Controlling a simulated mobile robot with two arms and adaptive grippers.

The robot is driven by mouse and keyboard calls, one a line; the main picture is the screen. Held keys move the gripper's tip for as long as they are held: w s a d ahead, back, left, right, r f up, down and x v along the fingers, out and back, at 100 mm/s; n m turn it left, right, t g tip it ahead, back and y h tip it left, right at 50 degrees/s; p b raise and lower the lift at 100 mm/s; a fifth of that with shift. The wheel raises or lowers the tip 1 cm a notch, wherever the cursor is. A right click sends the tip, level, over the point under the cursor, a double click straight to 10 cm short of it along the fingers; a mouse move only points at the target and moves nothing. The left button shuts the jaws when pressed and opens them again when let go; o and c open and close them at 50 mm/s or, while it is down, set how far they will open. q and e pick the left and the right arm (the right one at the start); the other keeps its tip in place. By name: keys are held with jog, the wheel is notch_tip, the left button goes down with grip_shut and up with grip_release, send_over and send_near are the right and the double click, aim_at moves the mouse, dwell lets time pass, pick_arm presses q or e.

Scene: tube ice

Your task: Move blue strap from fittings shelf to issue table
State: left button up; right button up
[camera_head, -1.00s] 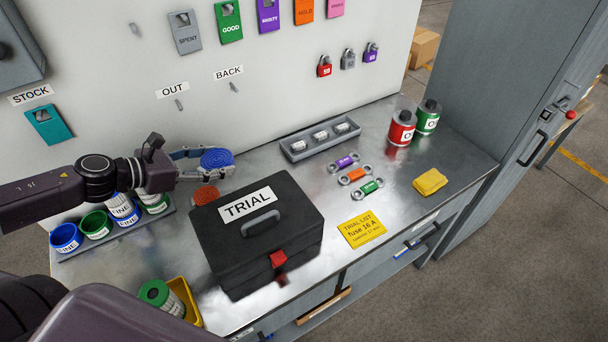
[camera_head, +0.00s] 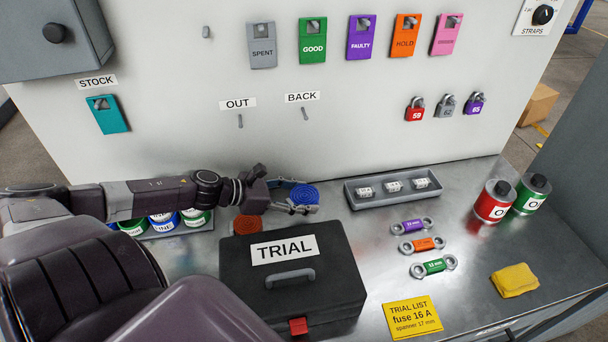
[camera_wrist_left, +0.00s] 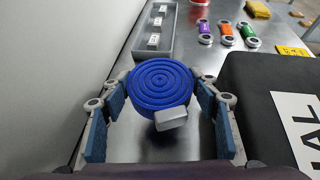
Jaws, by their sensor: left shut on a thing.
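The blue strap (camera_head: 305,194) is a flat coil with a grey buckle, and it shows large in the left wrist view (camera_wrist_left: 160,84). My left gripper (camera_head: 293,197) is shut on it, with one finger pad at each side of the coil in the wrist view. The strap is held above the metal table (camera_head: 375,255), behind the black TRIAL case. My right gripper is not in view. I cannot tell which surface is the fittings shelf.
The black TRIAL case (camera_head: 292,310) stands just in front of the strap. A grey tray (camera_head: 372,201) with white fuses lies to the right. Links (camera_head: 422,243), red (camera_head: 491,207) and green (camera_head: 530,196) containers and a yellow cloth (camera_head: 514,281) lie farther right. The panel (camera_head: 360,120) rises behind.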

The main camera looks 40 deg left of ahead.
aim_at(302, 220)
pick_arm(q)
notch_tip(302, 220, down, 3)
jog(key=shift+r, duration=0.2)
jog(key=shift+s+f, duration=0.1)
jog(key=shift+f, duration=2.3)
jog(key=o, duration=0.9)
jog(key=shift+o, duration=0.3)
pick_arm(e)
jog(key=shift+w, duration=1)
